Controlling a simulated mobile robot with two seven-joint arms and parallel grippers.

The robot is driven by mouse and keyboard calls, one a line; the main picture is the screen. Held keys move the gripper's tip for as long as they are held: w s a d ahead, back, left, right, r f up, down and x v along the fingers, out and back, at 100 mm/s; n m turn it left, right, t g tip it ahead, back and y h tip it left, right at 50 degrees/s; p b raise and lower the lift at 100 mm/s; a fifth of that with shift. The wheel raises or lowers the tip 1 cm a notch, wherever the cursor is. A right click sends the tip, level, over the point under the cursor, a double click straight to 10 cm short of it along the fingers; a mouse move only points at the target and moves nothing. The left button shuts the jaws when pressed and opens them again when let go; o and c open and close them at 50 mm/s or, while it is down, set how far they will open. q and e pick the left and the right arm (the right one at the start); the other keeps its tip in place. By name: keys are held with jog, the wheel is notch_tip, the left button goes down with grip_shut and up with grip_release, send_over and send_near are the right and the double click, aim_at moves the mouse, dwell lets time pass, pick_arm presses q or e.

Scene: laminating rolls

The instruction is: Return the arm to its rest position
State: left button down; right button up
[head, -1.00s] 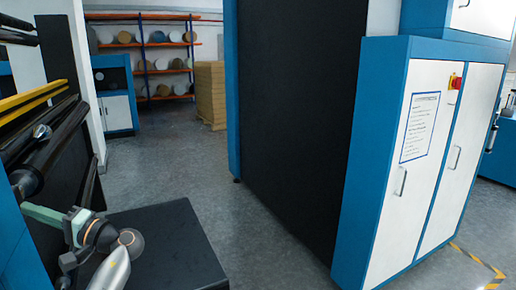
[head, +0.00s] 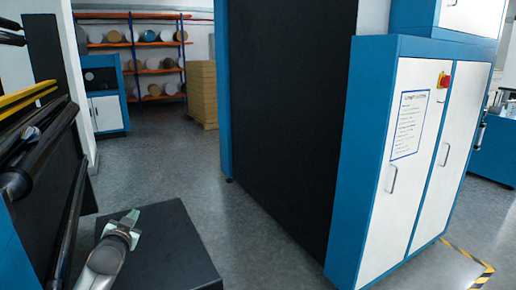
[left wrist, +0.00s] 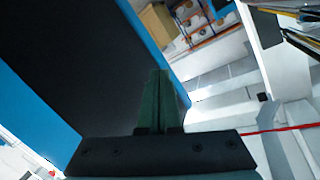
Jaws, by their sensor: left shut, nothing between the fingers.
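My left gripper (head: 134,222) shows at the lower left of the head view, above the black box-like surface (head: 175,245). Its green fingers also show in the left wrist view (left wrist: 158,100), pressed together with nothing between them. It is apart from the laminating machine's black rollers (head: 40,140) at the left. My right gripper is not in view.
A tall black panel with blue edges (head: 275,120) stands in the middle. A blue and white cabinet (head: 410,150) stands at the right. Shelves with rolls (head: 150,60) and stacked cartons (head: 202,90) are at the back. Grey floor (head: 160,160) lies open between.

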pick_arm(q)
jog(key=s+d+f+g+h, duration=0.2)
jog(key=s+d+f, duration=0.55)
jog(key=f, duration=0.35)
jog(key=s+d+f+g+h, duration=0.1)
jog(key=s+d+f+h, duration=0.2)
jog(key=s+d+f, duration=0.5)
jog(key=s+d+f+g, duration=0.1)
jog(key=s+f, duration=0.3)
jog(key=s, duration=0.4)
jog(key=s+d+f+g, duration=0.1)
jog(key=s+d+f, duration=0.2)
jog(key=s, duration=0.5)
jog(key=s+d+f+n+g+h, duration=0.1)
jog(key=s+f, duration=0.3)
jog(key=s, duration=0.5)
jog(key=shift+d+f+g, duration=0.3)
jog(key=shift+d+f, duration=0.1)
